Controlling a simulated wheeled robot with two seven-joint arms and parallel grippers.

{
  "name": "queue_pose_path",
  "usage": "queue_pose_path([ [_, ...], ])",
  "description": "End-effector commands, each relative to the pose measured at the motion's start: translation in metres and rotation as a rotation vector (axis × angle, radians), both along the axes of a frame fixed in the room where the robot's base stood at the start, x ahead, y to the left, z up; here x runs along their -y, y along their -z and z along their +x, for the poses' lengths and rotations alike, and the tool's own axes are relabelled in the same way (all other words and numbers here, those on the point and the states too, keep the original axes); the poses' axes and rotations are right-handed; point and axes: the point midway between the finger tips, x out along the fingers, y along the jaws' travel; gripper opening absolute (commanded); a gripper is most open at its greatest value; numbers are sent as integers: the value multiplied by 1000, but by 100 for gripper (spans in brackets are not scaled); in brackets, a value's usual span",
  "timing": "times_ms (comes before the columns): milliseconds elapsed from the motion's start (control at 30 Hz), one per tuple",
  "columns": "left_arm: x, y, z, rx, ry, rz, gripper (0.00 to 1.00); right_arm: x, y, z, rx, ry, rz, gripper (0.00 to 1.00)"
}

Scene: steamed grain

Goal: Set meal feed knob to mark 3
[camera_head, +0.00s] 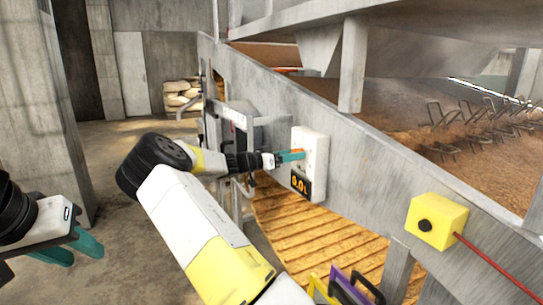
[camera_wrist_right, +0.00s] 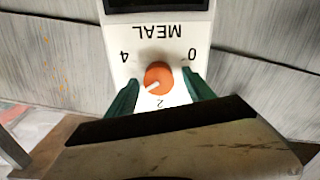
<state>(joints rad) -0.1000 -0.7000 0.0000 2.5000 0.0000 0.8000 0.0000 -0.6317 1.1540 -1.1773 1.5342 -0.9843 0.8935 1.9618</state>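The orange meal feed knob (camera_wrist_right: 158,77) sits on a white panel (camera_wrist_right: 174,11) marked MEAL, seen upside down in the right wrist view. Marks 0, 2 and 4 show around it. The knob's white pointer line points to the lower left, between 2 and 4. My right gripper (camera_wrist_right: 160,79) has its green fingers on either side of the knob, with a visible gap on each side. In the head view my right gripper (camera_head: 290,156) reaches the white panel (camera_head: 316,150). My left gripper (camera_head: 74,249) is open and empty at the lower left.
A display (camera_head: 300,184) with orange digits is below the knob. A yellow box with a black button (camera_head: 437,221) and red cable is on the grey wall to the right. Purple and yellow frames (camera_head: 345,287) stand at the bottom. Sacks (camera_head: 182,95) lie far back.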

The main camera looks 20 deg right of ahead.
Motion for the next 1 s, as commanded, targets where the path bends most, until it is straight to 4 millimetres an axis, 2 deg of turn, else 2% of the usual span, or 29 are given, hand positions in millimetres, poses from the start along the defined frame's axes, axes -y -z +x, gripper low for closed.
queue_pose_path([
  [333,0,0,0,0,0,0,36,-5,0,0,0,0,-1,61],
  [700,0,0,0,0,0,0,36,-63,0,-4,0,-2,-1,61],
  [833,0,0,0,0,0,0,36,-75,0,-6,0,0,-1,61],
  [1000,0,0,0,0,0,0,36,-78,0,-6,0,1,0,61],
])
